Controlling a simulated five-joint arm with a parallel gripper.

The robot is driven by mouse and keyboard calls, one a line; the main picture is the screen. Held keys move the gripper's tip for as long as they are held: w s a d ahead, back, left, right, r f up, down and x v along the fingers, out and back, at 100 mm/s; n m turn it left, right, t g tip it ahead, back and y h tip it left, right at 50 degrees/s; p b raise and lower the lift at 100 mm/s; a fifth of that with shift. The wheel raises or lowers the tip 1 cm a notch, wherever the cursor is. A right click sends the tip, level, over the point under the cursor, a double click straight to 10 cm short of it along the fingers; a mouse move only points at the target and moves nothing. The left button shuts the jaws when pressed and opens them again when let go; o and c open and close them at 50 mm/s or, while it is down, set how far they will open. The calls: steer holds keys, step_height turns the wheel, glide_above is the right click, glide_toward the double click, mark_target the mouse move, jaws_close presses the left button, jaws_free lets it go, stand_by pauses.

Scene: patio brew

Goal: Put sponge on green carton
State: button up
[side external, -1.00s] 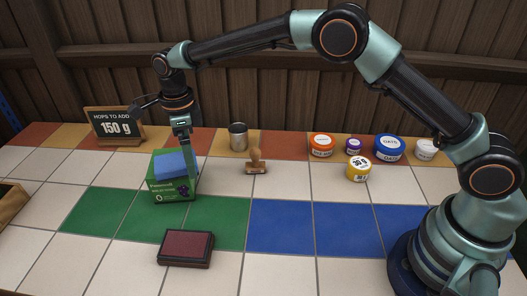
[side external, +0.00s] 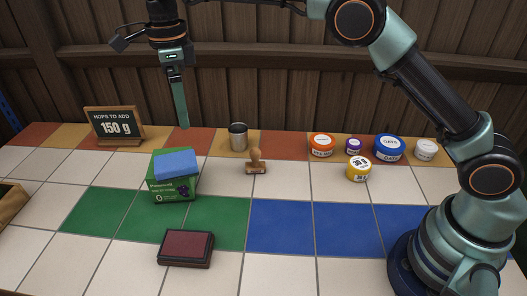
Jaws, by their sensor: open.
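The blue sponge (side external: 176,163) lies flat on top of the green carton (side external: 173,189). The carton stands on the tiled table at the left, on a white and green tile area. My gripper (side external: 182,124) is raised well above and behind the carton in the picture, apart from the sponge, and open. Its fingers point down and overlap in this view, and nothing shows between them.
A chalkboard sign (side external: 115,126), a metal cup (side external: 238,137) and a wooden stamp (side external: 256,162) stand behind. Several lidded jars, including a yellow one (side external: 359,169), are at the back right. A dark red ink pad (side external: 186,248) lies in front. Blue tiles at centre right are clear.

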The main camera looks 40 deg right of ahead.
steer(key=s+d+r+n+t, duration=0.1)
steer(key=s+d+r+n, duration=0.35)
steer(key=d, duration=0.25)
steer(key=s+d+r+n+t, duration=0.2)
steer(key=s+d+r+n, duration=0.2)
steer(key=d+n, duration=0.25)
steer(key=s+d+f+n+t, duration=0.1)
steer(key=s+d+f+n, duration=0.2)
steer(key=s+d+n, duration=0.1)
steer(key=s+d+f+n+t, duration=0.1)
steer(key=s+d+f+n, duration=0.2)
steer(key=s+d+n, duration=0.2)
steer(key=s+n, duration=0.2)
steer(key=s, duration=0.2)
steer(key=shift+s+f+t, duration=0.15)
steer(key=shift+f+t, duration=0.1)
steer(key=shift+t, duration=0.05)
steer(key=w+d+f+m+g, duration=0.25)
steer(key=d+m, duration=0.25)
steer(key=d, duration=0.5)
steer(key=w+d+f+m+g, duration=0.2)
steer(key=w+d+m+g, duration=0.15)
steer(key=d, duration=0.75)
step_height(320, 180, down, 9)
steer(key=shift+f, duration=0.15)
